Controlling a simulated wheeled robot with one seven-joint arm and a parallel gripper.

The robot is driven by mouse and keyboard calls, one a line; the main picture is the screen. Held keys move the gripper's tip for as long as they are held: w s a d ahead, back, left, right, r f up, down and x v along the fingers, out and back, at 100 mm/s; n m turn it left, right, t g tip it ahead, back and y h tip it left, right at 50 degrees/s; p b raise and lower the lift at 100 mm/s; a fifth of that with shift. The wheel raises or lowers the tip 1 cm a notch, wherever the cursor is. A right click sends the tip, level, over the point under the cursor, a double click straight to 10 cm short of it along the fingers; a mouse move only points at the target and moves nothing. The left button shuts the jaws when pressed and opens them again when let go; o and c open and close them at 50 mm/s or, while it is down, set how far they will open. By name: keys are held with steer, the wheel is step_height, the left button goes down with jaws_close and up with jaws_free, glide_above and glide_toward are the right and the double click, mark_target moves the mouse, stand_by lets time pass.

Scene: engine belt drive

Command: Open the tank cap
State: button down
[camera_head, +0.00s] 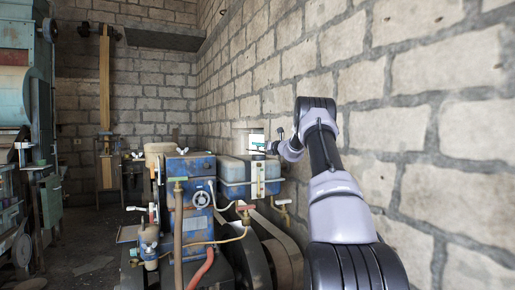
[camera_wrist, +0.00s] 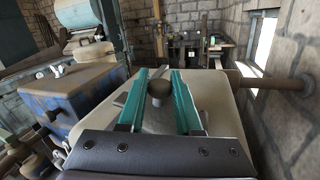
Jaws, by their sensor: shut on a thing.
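The tank (camera_head: 233,168) is a pale box with a blue band, on the engine in the head view. Its pale top (camera_wrist: 215,95) fills the middle of the wrist view. The tank cap (camera_wrist: 160,88) is a small dark round knob above the tank top. My gripper (camera_wrist: 159,72) has two teal fingers, one on each side of the cap, shut on it. In the head view my gripper (camera_head: 260,145) is small, just over the tank's top. The cap is not clear there, and whether it is still seated on the tank cannot be told.
A blue engine box (camera_head: 191,165) stands left of the tank, with pipes and valves in front. The brick wall (camera_head: 350,90) runs close along the right of my arm. A pipe (camera_wrist: 275,82) and a window opening (camera_wrist: 262,45) are right of the tank.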

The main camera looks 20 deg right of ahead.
steer(key=d+m, duration=0.1)
steer(key=m, duration=0.1)
steer(key=d+r+m+t, duration=0.1)
steer(key=m, duration=0.1)
steer(key=shift+r+h, duration=0.1)
steer(key=shift+h, duration=0.2)
steer(key=d+m, duration=0.1)
steer(key=m, duration=0.1)
steer(key=d+m+t, duration=0.1)
steer(key=m, duration=0.1)
steer(key=shift+r+h, duration=0.35)
steer(key=shift+h, duration=0.05)
steer(key=d+m, duration=0.1)
steer(key=m, duration=0.1)
steer(key=m+t+h, duration=0.1)
steer(key=m, duration=0.1)
steer(key=d+m+h, duration=0.1)
steer(key=shift+w+d+m+t, duration=0.1)
steer(key=shift+d+m+t, duration=0.2)
steer(key=shift+m, duration=0.1)
steer(key=shift+d+f+m+h, duration=0.2)
steer(key=shift+d+m+h, duration=0.25)
steer(key=shift+m, duration=0.6)
steer(key=shift+d+f+m+h, duration=0.2)
steer(key=shift+d+m+h, duration=0.25)
steer(key=shift+m, duration=0.6)
steer(key=c, duration=0.6)
jaws_free()
